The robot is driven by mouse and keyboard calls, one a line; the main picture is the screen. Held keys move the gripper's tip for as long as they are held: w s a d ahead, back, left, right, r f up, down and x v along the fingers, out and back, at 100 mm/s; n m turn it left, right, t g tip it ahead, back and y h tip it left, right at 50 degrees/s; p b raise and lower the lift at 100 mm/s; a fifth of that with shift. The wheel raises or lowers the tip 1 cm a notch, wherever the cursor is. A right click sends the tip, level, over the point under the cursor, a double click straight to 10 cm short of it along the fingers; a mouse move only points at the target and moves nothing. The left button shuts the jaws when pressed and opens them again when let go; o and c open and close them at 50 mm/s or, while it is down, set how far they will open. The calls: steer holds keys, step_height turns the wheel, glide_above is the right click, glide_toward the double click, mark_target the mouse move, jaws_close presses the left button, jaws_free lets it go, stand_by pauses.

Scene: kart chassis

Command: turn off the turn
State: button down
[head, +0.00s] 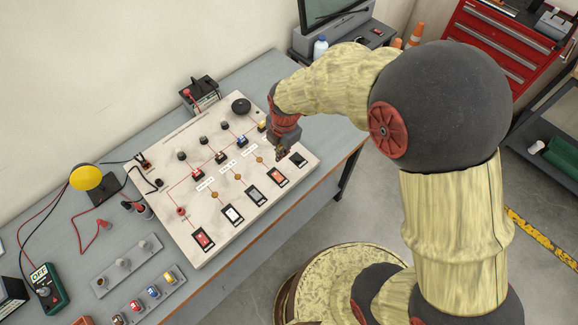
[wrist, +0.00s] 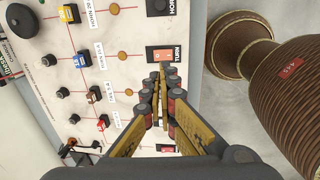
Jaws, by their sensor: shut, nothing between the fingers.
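The turn switch (wrist: 162,54) is an orange rocker in a black frame, with the label "TURN" beside it in the wrist view. In the head view it is the orange switch (head: 277,175) in the front row of the white panel (head: 190,240). My gripper (wrist: 164,72) is shut and empty, its fingertips just beside the turn switch's lower edge in the wrist view. I cannot tell whether they touch it. In the head view my gripper (head: 283,155) is over the panel's right part, close to the switch.
The horn switch (wrist: 162,6) is next to the turn switch. Other rockers, including a red switch (head: 203,239), share the row. Several coloured plugs and black knobs stand on the panel. A yellow lamp (head: 87,177) and a green meter (head: 48,289) are on the grey bench at left.

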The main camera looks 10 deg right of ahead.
steer(key=shift+a, duration=0.1)
glide_toward(278, 175)
steer(key=f, duration=0.4)
steer(key=w+f, duration=0.1)
steer(key=f, duration=0.1)
steer(key=shift+a+f, duration=0.3)
steer(key=shift+f, duration=0.1)
stand_by(0.3)
steer(key=shift+w+a+f+b, duration=0.15)
steer(key=shift+f+b, duration=0.3)
steer(key=shift+b, duration=0.45)
